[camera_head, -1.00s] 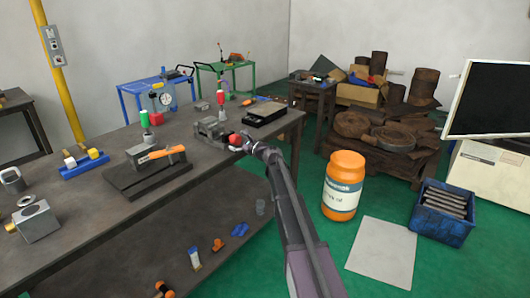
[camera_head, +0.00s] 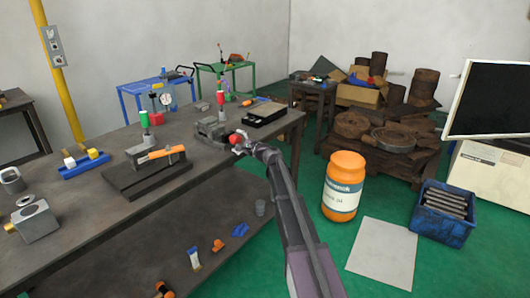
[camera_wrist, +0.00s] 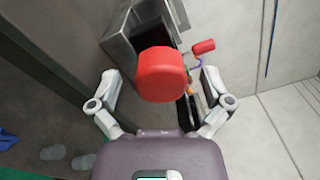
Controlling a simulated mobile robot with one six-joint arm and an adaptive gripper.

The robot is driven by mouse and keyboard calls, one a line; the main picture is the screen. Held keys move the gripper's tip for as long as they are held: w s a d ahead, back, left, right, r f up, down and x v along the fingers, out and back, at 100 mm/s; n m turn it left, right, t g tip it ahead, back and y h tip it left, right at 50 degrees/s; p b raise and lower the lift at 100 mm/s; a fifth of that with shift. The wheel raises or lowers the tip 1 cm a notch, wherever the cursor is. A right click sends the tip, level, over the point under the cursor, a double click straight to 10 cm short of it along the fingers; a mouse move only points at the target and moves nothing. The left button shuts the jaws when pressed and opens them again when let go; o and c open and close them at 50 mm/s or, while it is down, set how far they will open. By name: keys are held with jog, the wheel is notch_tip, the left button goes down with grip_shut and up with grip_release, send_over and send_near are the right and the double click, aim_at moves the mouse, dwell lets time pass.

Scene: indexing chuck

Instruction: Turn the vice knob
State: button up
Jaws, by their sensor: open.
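The red vice knob (camera_head: 234,139) sits at the front of the grey vice (camera_head: 211,128) on the workbench, near its front edge. In the wrist view the knob (camera_wrist: 160,74) is large and central, with part of the grey vice body (camera_wrist: 122,38) behind it. My gripper (camera_wrist: 159,92) is open, with one finger on each side of the knob. Gaps show between both fingers and the knob, so it is not gripped. In the head view my gripper (camera_head: 241,146) is right at the knob, and its fingers are small and partly hard to make out.
A black tray (camera_head: 266,112) lies right of the vice. Red-and-green lamps (camera_head: 222,104) stand behind it. A dark fixture with an orange-handled tool (camera_head: 165,152) is to the left. An orange jar (camera_head: 343,186) stands on the floor right of my arm.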

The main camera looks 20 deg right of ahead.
jog(key=n, duration=0.6)
jog(key=shift+n, duration=0.3)
jog(key=n, duration=0.6)
jog(key=shift+f, duration=0.1)
jog(key=n, duration=0.6)
jog(key=shift+d+g+y, duration=0.1)
jog(key=shift+g+y, duration=0.2)
jog(key=n, duration=0.6)
jog(key=shift+w, duration=0.1)
jog(key=v, duration=1.4)
jog(key=shift+n, duration=0.3)
jog(key=shift+s+a+r+m+h+p, duration=0.1)
jog(key=shift+a+r+m+h+p, duration=0.1)
jog(key=shift+m, duration=0.45)
jog(key=shift+s+a+r+m+h+p, duration=0.1)
jog(key=shift+a+m+h, duration=0.1)
jog(key=shift+m, duration=0.5)
jog(key=shift+s+a+r+m+h+p, duration=0.1)
jog(key=shift+m+h+p, duration=0.1)
jog(key=shift+m, duration=0.45)
jog(key=shift+w, duration=0.1)
